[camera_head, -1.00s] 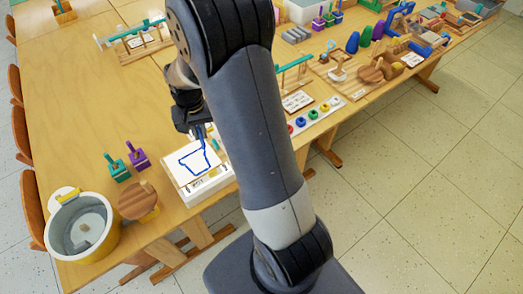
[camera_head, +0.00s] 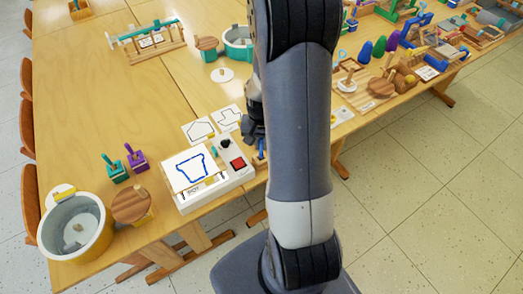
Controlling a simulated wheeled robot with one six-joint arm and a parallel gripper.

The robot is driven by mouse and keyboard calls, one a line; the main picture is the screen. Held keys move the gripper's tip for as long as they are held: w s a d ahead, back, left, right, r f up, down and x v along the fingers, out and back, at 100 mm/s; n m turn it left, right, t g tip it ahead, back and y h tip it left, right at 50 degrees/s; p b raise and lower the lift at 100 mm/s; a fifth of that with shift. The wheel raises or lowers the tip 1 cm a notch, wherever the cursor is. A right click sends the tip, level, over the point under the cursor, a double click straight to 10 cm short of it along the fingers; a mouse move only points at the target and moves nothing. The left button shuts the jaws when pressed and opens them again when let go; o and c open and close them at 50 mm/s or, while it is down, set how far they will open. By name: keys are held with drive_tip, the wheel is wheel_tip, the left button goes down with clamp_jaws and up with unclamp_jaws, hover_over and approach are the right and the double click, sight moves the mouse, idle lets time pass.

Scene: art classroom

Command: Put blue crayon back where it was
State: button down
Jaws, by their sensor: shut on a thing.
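My gripper (camera_head: 256,140) is mostly hidden behind my arm, at the right side of the white drawing box. It is shut on the blue crayon (camera_head: 262,149), which points down near the box's right end. The crayon's tip and its exact height are hard to make out. The white drawing box (camera_head: 208,193) stands at the table's front edge. A sheet (camera_head: 190,168) on its left part bears a blue outline like a pot.
Two outline cards (camera_head: 198,131) lie behind the box. Left of it stand a round wooden piece (camera_head: 131,204), a yellow-and-grey pot (camera_head: 75,228), and green and purple blocks (camera_head: 137,160). The left table middle is clear.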

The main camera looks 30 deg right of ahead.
sight(261, 157)
drive_tip(key=shift+f, duration=2.1)
drive_tip(key=shift+f, duration=0.2)
drive_tip(key=c, duration=1.5)
unclamp_jaws()
drive_tip(key=shift+r, duration=0.1)
wheel_tip(261, 157, up, 12)
drive_tip(key=shift+r, duration=0.15)
